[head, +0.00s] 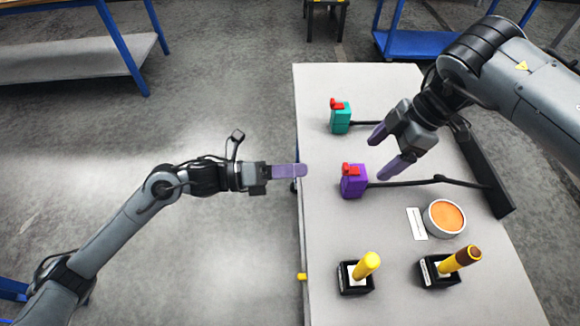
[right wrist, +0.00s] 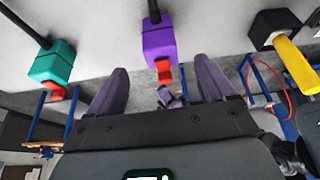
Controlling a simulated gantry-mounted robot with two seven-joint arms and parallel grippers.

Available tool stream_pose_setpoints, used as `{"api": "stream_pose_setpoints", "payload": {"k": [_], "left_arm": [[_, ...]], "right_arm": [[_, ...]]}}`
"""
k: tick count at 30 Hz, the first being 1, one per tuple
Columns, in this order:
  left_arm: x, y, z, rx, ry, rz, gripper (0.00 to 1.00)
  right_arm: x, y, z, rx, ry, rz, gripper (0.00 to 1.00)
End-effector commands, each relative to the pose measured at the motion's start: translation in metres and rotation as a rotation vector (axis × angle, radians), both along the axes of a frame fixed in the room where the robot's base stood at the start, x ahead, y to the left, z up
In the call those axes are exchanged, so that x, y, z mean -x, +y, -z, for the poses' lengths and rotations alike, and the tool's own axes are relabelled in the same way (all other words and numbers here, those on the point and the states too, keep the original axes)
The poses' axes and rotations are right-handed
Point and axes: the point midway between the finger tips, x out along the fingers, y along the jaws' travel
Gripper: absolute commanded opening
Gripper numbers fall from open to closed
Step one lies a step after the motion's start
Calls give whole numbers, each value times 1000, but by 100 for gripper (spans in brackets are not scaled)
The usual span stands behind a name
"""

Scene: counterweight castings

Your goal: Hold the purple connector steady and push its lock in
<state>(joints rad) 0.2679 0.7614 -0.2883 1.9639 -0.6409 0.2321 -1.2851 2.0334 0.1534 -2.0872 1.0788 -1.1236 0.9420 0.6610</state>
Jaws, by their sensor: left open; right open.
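The purple connector (head: 354,181) lies on the table with a red lock (head: 351,169) on its top and a dark cable running right. It also shows in the right wrist view (right wrist: 159,42), with its red lock (right wrist: 163,72) toward the gripper. My right gripper (head: 384,152) is open and empty, above and to the right of the purple connector. In the right wrist view the connector appears between and beyond its two fingers (right wrist: 161,90). My left gripper (head: 304,171) is open by the table's left edge, left of the connector and apart from it; its fingers overlap in the head view.
A teal connector (head: 340,119) with a red lock sits farther back on the table (head: 400,90). A round tin with orange content (head: 445,217), a white label (head: 416,223) and two black holders with yellow-handled tools (head: 367,265) (head: 461,258) stand toward the front. A black bar (head: 484,170) lies at right.

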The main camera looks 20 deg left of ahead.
Motion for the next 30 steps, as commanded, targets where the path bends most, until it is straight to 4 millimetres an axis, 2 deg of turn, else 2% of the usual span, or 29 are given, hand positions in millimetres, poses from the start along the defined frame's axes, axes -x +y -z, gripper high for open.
{"api": "stream_pose_setpoints", "payload": {"k": [5,10,24,30], "left_arm": [[3,3,-8,-15,-61,67,43],[5,4,-9,-17,-74,85,43],[5,3,-10,-15,-73,83,43],[5,3,-10,-15,-73,83,43]], "right_arm": [[0,1,2,0,1,0,83],[3,5,13,0,3,-2,83],[13,29,76,0,3,-1,83],[16,36,94,2,1,-1,83]]}}
